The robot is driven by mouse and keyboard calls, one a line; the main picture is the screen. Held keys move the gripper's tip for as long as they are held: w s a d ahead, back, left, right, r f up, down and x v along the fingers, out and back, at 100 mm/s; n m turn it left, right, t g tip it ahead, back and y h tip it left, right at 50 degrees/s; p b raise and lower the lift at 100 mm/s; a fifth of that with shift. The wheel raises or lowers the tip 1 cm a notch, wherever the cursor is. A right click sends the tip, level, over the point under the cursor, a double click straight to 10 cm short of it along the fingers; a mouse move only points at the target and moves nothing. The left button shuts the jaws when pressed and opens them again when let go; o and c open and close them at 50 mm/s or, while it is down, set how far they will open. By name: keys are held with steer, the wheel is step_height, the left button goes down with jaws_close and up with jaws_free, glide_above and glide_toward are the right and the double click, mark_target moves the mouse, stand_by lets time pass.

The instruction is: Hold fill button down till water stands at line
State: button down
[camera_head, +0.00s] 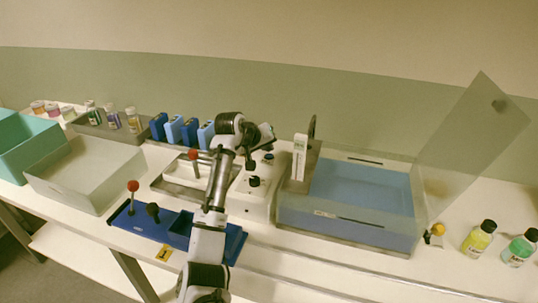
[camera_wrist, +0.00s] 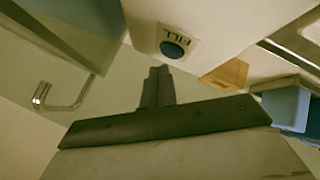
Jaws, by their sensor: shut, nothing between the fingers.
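The fill button (camera_wrist: 173,48) is a round dark blue cap beside the printed word FILL on a pale housing, in the wrist view. My gripper (camera_wrist: 157,74) is shut and empty, its fingertips a little short of the button in that picture; I cannot see contact. In the head view my gripper (camera_head: 251,165) is over the white control housing (camera_head: 258,205). The clear bath (camera_head: 292,218) right of it holds blue water (camera_head: 365,190). A level line cannot be made out at this size.
A clear lid (camera_head: 475,130) stands open at the bath's right. Yellow (camera_head: 479,238) and green (camera_head: 519,248) bottles stand beyond it. A white gauge (camera_head: 299,157) rises at the bath's left edge.

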mark_target(267, 157)
steer(key=shift+r, duration=0.1)
step_height(267, 157, up, 5)
steer(key=p, duration=0.4)
steer(key=shift+p, duration=0.3)
